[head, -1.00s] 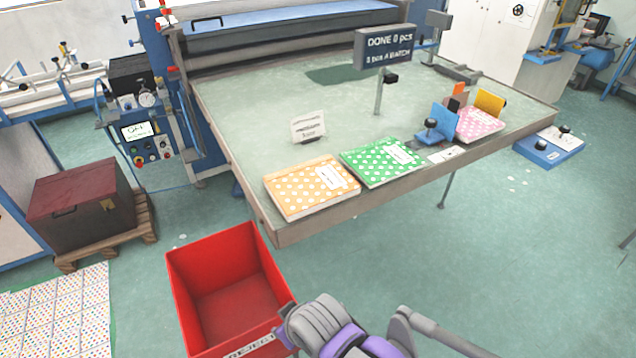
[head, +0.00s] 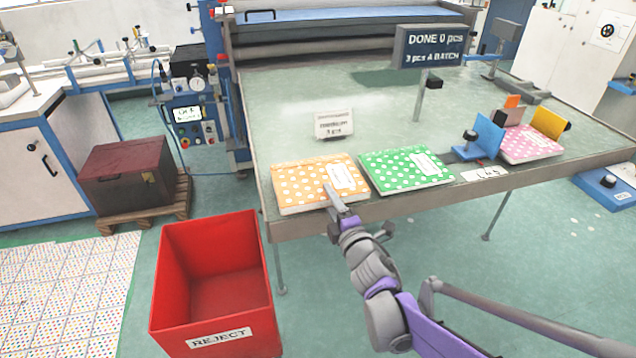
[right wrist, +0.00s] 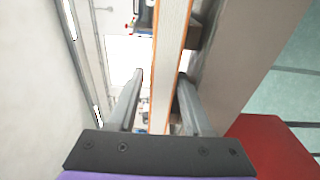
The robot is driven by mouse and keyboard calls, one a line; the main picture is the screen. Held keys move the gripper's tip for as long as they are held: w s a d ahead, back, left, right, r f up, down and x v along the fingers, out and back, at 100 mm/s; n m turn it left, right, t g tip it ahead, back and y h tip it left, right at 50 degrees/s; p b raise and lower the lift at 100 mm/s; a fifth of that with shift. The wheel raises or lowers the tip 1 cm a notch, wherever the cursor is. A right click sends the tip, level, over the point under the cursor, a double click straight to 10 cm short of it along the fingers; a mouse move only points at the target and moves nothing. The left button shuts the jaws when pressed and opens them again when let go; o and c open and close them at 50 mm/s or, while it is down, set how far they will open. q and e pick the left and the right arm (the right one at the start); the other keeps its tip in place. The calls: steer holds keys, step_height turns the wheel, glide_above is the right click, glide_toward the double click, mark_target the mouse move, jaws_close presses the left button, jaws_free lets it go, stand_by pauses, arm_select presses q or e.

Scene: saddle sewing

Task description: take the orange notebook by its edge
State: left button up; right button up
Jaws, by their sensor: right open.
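The orange notebook (head: 300,182) with white dots and a white label lies flat at the table's near left edge. My right gripper (head: 335,193) is at its front edge, one finger visible over the cover near the right corner. In the right wrist view the fingers (right wrist: 160,88) are open. The notebook's edge (right wrist: 170,65), white pages between thin orange covers, shows between them, with a gap on the left; contact on the right is unclear. My left gripper is not in view.
A green dotted notebook (head: 405,169) lies just right of the orange one. A small sign (head: 333,124) stands behind them on the table (head: 290,120). Farther right are a pink notebook (head: 530,146) and a blue stop (head: 489,134). A red reject bin (head: 213,285) stands below left.

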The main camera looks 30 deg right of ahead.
mark_target(320, 185)
steer(key=shift+w, duration=0.7)
steer(key=w, duration=0.4)
steer(key=shift+w+d+f, duration=0.2)
steer(key=shift+w+d, duration=0.15)
steer(key=shift+w, duration=0.05)
steer(key=shift+s, duration=0.1)
jaws_close()
steer(key=shift+r, duration=0.1)
stand_by(0.3)
